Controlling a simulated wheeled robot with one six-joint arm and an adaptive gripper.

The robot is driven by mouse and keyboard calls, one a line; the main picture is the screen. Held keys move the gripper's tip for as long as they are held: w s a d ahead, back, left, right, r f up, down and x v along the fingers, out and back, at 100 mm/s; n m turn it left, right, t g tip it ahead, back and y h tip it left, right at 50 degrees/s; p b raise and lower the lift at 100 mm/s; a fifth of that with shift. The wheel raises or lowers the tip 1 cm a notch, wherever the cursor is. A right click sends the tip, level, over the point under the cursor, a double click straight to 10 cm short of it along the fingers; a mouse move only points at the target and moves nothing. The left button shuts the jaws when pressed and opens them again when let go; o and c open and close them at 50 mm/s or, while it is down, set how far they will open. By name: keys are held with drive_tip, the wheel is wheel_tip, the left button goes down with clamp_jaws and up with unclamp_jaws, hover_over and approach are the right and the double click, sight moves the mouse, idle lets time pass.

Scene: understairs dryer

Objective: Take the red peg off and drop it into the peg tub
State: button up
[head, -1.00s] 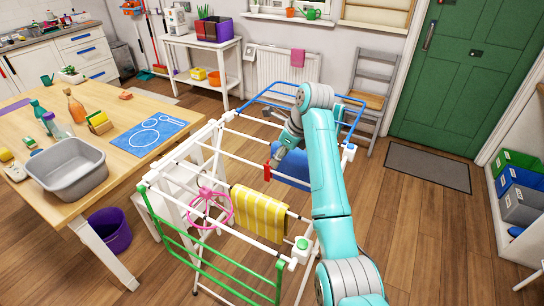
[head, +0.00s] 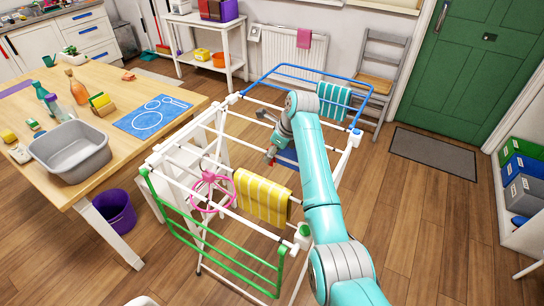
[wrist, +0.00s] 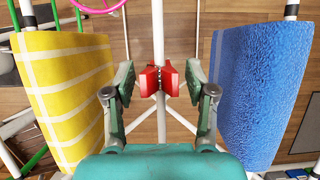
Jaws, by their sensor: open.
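The red peg (wrist: 149,80) is clipped on a white rail of the drying rack (wrist: 158,30), its two red halves on either side of the rail. My gripper (wrist: 158,78) is open, with one finger on each side of the peg and a gap showing on both sides. In the head view my gripper (head: 271,154) is low over the rack's middle, and a bit of red shows at its tip. A grey tub (head: 72,172) stands on the table and a purple bucket (head: 115,212) on the floor; I cannot tell which container is the peg tub.
A yellow checked towel (wrist: 65,85) hangs left of the peg and a blue towel (wrist: 262,85) right, both close to my fingers. A pink round hanger (head: 211,190) hangs on the rack.

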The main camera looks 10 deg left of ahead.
drive_tip(key=shift+a+f, duration=0.2)
drive_tip(key=shift+f, duration=0.35)
drive_tip(key=c, duration=0.8)
drive_tip(key=shift+r, duration=0.1)
drive_tip(key=shift+c, duration=0.2)
